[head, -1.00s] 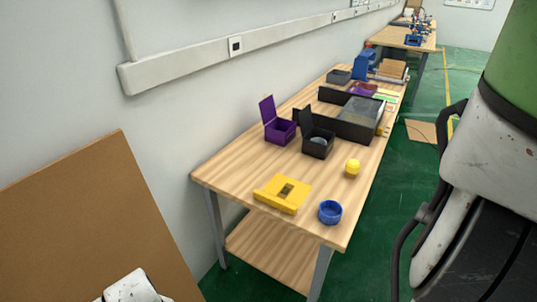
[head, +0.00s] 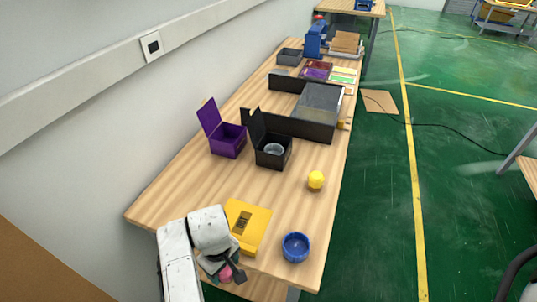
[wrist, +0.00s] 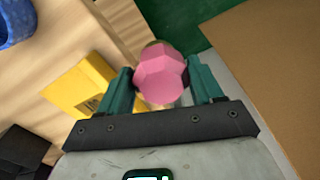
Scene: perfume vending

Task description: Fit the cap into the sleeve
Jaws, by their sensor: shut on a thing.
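A pink faceted piece (wrist: 160,74), probably the cap, is held between the two teal fingers of my gripper (wrist: 160,88). In the head view my gripper (head: 228,274) is at the table's near edge, just below and left of a yellow block, with a bit of the pink piece (head: 225,273) showing. I cannot tell for sure which thing is the sleeve.
A blue round cup (head: 295,247) stands near the front right corner of the wooden table (head: 180,190). A yellow ball-like piece (head: 316,179) is behind it.

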